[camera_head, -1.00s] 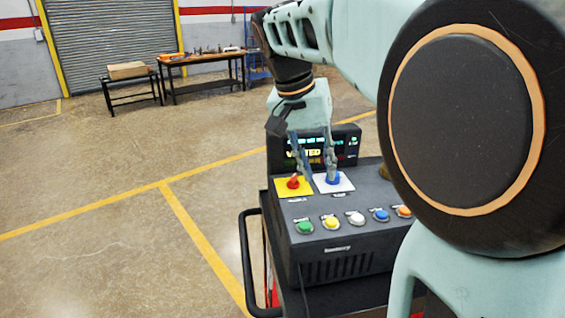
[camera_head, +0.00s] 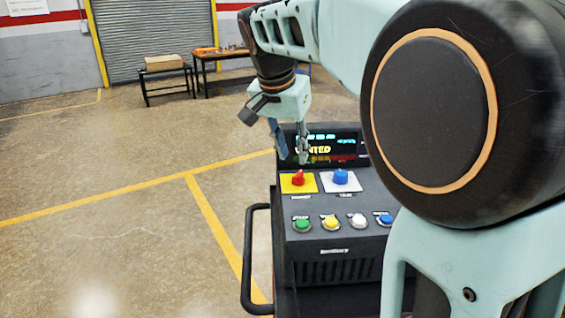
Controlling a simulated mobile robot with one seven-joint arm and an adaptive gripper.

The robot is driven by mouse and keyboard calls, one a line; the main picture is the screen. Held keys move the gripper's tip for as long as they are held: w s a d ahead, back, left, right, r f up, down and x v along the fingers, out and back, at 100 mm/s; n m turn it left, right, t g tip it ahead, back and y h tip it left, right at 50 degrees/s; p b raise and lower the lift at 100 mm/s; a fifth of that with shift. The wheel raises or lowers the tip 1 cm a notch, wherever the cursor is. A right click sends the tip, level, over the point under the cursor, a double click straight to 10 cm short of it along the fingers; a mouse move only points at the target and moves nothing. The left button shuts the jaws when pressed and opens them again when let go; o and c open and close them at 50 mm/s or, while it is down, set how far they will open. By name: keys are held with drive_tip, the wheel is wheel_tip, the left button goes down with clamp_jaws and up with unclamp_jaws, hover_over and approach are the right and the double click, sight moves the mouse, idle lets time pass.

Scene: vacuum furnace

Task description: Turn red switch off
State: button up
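The red switch (camera_head: 298,178) is a red rotary knob on a yellow plate (camera_head: 289,187) on top of the dark control box (camera_head: 330,265). My gripper (camera_head: 290,158) points down behind and above the red switch, in front of the display (camera_head: 340,147). Its two fingers are apart, with nothing seen between them. I cannot tell how far the fingertips are from the knob. The blue switch (camera_head: 341,177) on a white plate sits just right of the red one.
A row of coloured buttons, including the green button (camera_head: 302,225), lies along the box front. A black handle rail (camera_head: 249,262) stands at its left. Tables (camera_head: 168,73) stand far back. The floor at left is free.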

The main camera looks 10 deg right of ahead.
sight(298, 174)
drive_tip(key=x, duration=0.7)
drive_tip(key=shift+d+f, duration=0.1)
drive_tip(key=shift+f, duration=0.05)
clamp_jaws()
